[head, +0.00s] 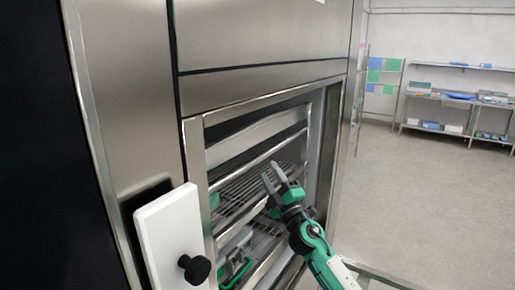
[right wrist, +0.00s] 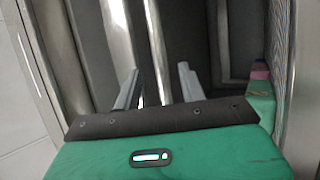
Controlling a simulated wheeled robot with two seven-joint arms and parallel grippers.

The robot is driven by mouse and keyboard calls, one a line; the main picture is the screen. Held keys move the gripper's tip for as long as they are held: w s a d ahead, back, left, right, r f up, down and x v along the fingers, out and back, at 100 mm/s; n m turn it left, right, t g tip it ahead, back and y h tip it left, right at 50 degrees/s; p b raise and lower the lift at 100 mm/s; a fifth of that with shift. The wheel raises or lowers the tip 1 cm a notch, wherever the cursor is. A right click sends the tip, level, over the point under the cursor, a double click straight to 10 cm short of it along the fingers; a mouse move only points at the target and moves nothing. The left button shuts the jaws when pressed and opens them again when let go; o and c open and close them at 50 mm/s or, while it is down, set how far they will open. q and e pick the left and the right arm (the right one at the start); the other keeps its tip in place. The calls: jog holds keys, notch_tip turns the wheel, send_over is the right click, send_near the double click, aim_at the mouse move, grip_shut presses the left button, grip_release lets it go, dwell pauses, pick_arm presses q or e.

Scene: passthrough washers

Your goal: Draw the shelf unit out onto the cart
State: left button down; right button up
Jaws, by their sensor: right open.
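The shelf unit (head: 258,186) stands inside the open steel washer chamber. It has metal side bars and wire shelves, with green and grey items on its lower levels. My right gripper (head: 273,177) is in front of the opening at the height of the upper wire shelf, with its fingers apart. In the right wrist view the two fingers (right wrist: 158,88) point at a bright upright metal bar (right wrist: 152,40), which runs between them. I cannot tell whether they touch it. No cart can be made out for certain. My left gripper is not in view.
The steel washer front (head: 265,40) frames the opening. A white panel with a black knob (head: 194,268) stands at the lower left. A metal rail (head: 375,276) shows at the bottom right. Open grey floor (head: 430,190) lies to the right, with shelves (head: 455,98) along the far wall.

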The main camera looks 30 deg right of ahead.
aim_at(260, 156)
jog(key=p+x, duration=0.2)
jog(key=x, duration=0.5)
jog(key=shift+r, duration=0.15)
pick_arm(q)
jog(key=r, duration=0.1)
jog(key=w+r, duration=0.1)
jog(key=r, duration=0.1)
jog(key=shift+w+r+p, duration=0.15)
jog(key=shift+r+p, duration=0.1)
jog(key=shift+p, duration=0.1)
pick_arm(e)
jog(key=shift+w+r, duration=0.25)
jog(key=shift+w, duration=0.5)
grip_shut()
